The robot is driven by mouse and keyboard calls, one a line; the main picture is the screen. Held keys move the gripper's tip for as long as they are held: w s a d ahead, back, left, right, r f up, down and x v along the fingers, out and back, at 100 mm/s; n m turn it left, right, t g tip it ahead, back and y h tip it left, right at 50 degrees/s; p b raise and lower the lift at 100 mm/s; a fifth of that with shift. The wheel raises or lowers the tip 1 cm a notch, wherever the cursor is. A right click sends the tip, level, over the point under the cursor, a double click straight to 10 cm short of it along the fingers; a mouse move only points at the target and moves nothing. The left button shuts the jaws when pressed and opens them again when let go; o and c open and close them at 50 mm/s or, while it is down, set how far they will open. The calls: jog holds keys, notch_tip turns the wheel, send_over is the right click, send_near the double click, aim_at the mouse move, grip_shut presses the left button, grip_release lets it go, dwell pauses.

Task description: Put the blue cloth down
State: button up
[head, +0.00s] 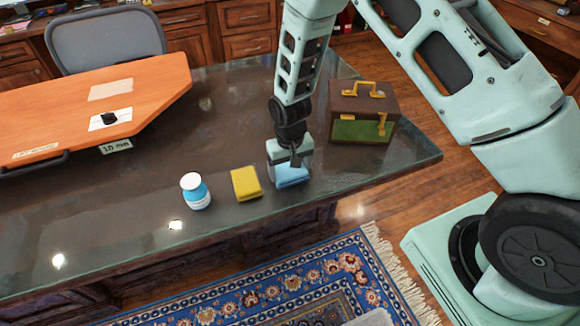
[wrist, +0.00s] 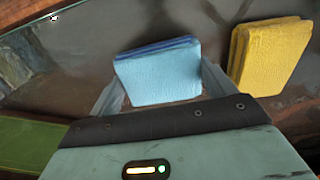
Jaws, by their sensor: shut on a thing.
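The blue cloth (head: 292,175) is a light blue folded block at the front of the dark desk (head: 240,110). In the wrist view the blue cloth (wrist: 158,72) sits between the fingers of my gripper (wrist: 160,88), with darker blue layers along its far edge. In the head view my gripper (head: 290,165) points down over it, shut on it. The cloth is at or very near the desktop; I cannot tell whether it touches.
A yellow cloth (head: 245,184) lies just left of the blue one, with a blue-and-white bottle (head: 195,191) further left. A brown and green box (head: 362,112) stands behind to the right. An orange board (head: 100,100) covers the desk's left. The desk's front edge is close.

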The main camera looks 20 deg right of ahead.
aim_at(290, 169)
jog(key=shift+f, duration=0.2)
jog(key=o, duration=1)
notch_tip(290, 169, up, 12)
jog(key=b, duration=0.2)
jog(key=s+a+r+n+y, duration=0.1)
jog(key=s+a+r+n, duration=0.15)
jog(key=s+r, duration=0.3)
jog(key=s+a+r+n, duration=0.1)
jog(key=s+a+r, duration=0.3)
jog(key=s, duration=0.2)
jog(key=s+r+n, duration=0.1)
jog(key=s, duration=0.4)
jog(key=s+r+n, duration=0.2)
jog(key=s, duration=0.3)
jog(key=s+r+n, duration=0.1)
jog(key=s, duration=0.4)
jog(key=shift+s+d+r, duration=0.1)
jog(key=shift+d+r, duration=0.05)
jog(key=shift+r, duration=0.15)
